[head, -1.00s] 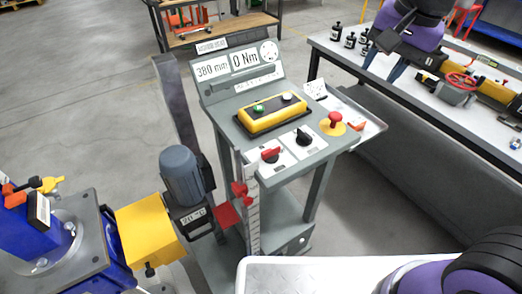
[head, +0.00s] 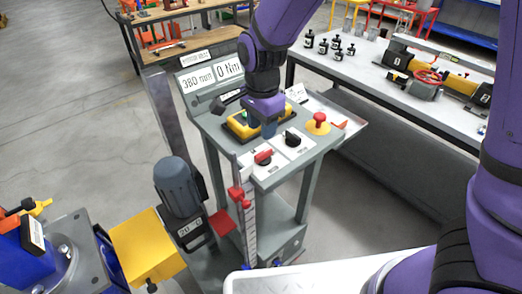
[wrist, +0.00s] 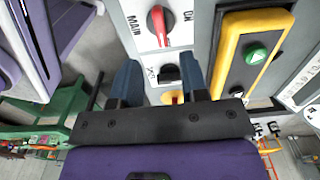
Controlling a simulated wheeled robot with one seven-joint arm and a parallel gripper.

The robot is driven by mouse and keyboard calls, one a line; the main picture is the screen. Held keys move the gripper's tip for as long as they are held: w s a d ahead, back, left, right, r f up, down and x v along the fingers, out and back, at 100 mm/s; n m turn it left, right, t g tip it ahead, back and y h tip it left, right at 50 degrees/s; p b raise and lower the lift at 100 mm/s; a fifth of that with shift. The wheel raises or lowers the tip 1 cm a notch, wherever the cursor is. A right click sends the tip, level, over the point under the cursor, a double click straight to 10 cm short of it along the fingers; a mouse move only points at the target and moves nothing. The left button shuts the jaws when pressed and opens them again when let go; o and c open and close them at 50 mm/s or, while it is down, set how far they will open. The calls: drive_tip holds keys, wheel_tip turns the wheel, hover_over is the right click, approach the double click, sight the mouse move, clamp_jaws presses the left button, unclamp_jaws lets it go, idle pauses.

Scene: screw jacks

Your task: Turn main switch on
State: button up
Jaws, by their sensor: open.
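The main switch is a red rotary handle on a white plate. It shows at the front of the grey console in the head view (head: 263,157) and at top centre in the wrist view (wrist: 160,24), beside the printed words MAIN and ON. My gripper (head: 268,130) is over the console, behind the red handle and close to the yellow button box. In the wrist view my gripper (wrist: 160,78) has its two dark blue fingers apart, with nothing held between them. The red handle appears beyond the fingertips, apart from them.
A black rotary switch (head: 292,138) and a red emergency stop on yellow (head: 318,121) sit to the right on the console. The yellow button box (head: 240,127) is partly hidden by my gripper. A workbench (head: 345,72) stands at right; a motor (head: 177,187) is at left.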

sight(262, 152)
wheel_tip(262, 152, down, 8)
drive_tip(key=shift+f, duration=0.25)
clamp_jaws()
